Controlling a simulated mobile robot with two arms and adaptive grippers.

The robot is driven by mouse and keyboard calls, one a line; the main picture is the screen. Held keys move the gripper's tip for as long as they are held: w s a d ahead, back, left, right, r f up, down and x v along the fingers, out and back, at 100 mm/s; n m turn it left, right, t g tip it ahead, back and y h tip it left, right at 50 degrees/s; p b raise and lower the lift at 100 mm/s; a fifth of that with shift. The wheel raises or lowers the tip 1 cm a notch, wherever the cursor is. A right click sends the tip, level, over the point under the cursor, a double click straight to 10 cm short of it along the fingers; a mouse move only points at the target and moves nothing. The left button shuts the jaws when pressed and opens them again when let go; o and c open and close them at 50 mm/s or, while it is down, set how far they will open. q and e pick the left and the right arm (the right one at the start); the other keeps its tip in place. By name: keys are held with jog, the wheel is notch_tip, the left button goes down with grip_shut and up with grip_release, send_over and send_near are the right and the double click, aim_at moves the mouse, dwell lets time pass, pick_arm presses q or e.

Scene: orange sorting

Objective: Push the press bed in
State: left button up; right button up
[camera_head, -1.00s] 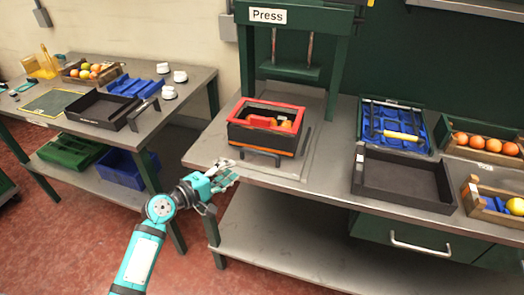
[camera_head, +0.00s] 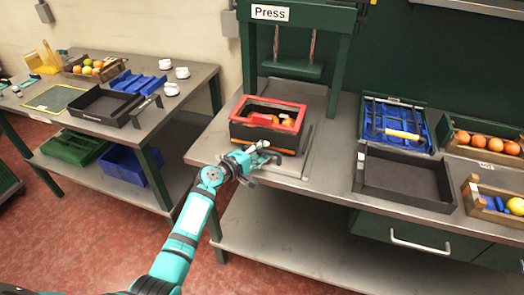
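The press bed (camera_head: 262,134) is a dark box with a red top rim and an orange stripe. It sits on the bench in front of the press (camera_head: 297,67), drawn out towards me from under the press plate. Red and orange items lie inside it. My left gripper (camera_head: 266,155) is at the front of the bed, close to its front handle, which it mostly covers. I cannot tell whether it touches the handle or how far its fingers are apart. My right gripper is not in view.
A black tray (camera_head: 448,204), a blue tool tray (camera_head: 431,147) and wooden fruit crates (camera_head: 472,194) stand to the right. A side table (camera_head: 185,97) at left holds trays, cups and fruit. The bench between the bed and the black tray is clear.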

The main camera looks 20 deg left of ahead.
pick_arm(q)
grip_shut()
jog(key=shift+w, duration=0.1)
dwell(0.3)
